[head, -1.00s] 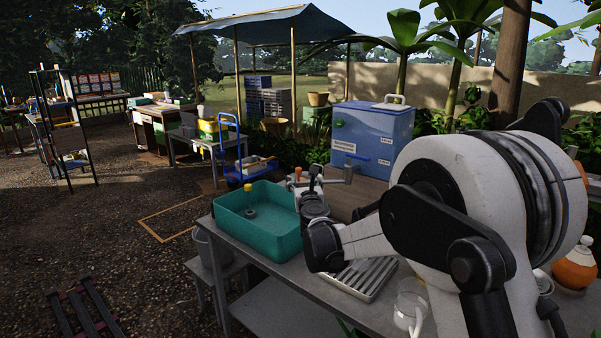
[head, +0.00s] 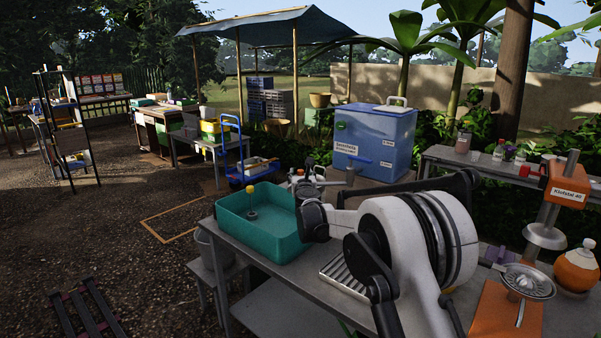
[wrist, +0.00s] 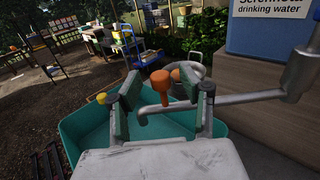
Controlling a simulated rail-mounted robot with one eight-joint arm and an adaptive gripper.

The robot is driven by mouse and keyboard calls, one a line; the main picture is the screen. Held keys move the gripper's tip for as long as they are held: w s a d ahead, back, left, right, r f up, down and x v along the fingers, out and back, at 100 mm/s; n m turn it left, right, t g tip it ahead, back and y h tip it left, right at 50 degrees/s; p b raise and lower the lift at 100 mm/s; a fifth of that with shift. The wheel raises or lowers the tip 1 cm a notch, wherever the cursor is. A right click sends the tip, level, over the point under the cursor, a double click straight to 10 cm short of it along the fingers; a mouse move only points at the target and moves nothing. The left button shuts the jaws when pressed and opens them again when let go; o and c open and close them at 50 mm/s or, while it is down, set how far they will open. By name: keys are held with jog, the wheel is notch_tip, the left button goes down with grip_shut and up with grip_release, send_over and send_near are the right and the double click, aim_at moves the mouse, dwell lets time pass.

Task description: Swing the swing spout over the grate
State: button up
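The swing spout (wrist: 250,98) is a grey metal pipe running left from beside the blue water box in the wrist view. Its bent end (wrist: 144,116) and an orange knob (wrist: 160,84) show between the fingers of my gripper (wrist: 165,103). The fingers are apart, one on each side; I cannot tell whether either touches the pipe. In the head view my gripper (head: 305,183) is small, above the right rim of the teal basin (head: 236,233), and partly hidden by my arm. The slotted metal grate (head: 345,281) lies on the table right of the basin, partly covered by my arm.
The blue water box (head: 374,140) stands behind the spout. An orange press (head: 567,187) and an orange-white jar (head: 577,266) stand at the right. The grey table's (head: 262,290) front edge runs below the basin.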

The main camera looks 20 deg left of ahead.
jog(key=shift+x, duration=0.85)
grip_shut()
